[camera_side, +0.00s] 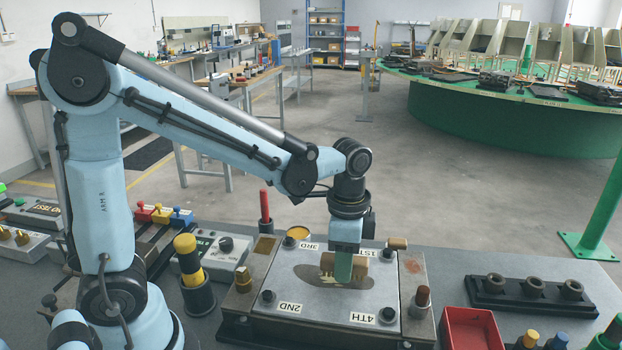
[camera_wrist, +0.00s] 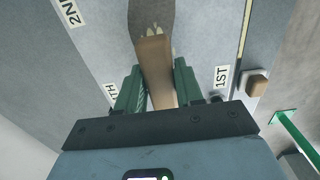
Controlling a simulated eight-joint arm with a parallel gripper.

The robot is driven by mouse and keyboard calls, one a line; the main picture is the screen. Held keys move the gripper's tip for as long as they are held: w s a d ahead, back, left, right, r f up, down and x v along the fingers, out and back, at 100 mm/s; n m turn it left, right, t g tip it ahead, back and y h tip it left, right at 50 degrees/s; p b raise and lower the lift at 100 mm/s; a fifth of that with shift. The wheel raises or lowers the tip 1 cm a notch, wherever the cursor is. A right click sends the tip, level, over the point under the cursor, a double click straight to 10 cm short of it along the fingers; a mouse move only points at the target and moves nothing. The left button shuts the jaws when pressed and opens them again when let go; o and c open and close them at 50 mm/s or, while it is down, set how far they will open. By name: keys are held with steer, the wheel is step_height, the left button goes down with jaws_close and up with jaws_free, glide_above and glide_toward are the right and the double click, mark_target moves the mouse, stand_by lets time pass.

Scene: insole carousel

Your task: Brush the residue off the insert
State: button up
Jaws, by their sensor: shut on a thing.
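My gripper (camera_side: 343,272) is over the right part of the metal plate (camera_side: 290,310) with its green fingers shut on a brown brush (camera_side: 358,266). In the wrist view my gripper (camera_wrist: 158,85) has a finger on each side of the brush (camera_wrist: 154,58). The dark insole-shaped insert (camera_side: 308,273) lies in the plate, and it also shows in the wrist view (camera_wrist: 150,12). Pale residue (camera_side: 327,264) is on the insert beside the brush, and pale marks (camera_wrist: 157,30) show at the brush's far end. I cannot tell whether the brush touches the insert; the brush and gripper hide part of it.
Corner knobs and labels surround the insert. A red tray (camera_side: 470,330) and a black rack (camera_side: 530,296) stand to the right. A yellow-topped tool (camera_side: 190,262) in a black cup and a grey control box (camera_side: 213,255) are left. A red handle (camera_side: 265,207) stands behind.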

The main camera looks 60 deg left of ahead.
mark_target(326, 256)
steer(key=shift+s+a+f, duration=0.6)
steer(key=shift+a+f, duration=0.05)
steer(key=shift+f, duration=0.05)
steer(key=shift+c, duration=0.3)
steer(key=shift+s+a, duration=0.55)
steer(key=shift+w+d, duration=1.25)
steer(key=shift+c, duration=0.5)
steer(key=shift+s+r, duration=0.1)
steer(key=shift+r, duration=4)
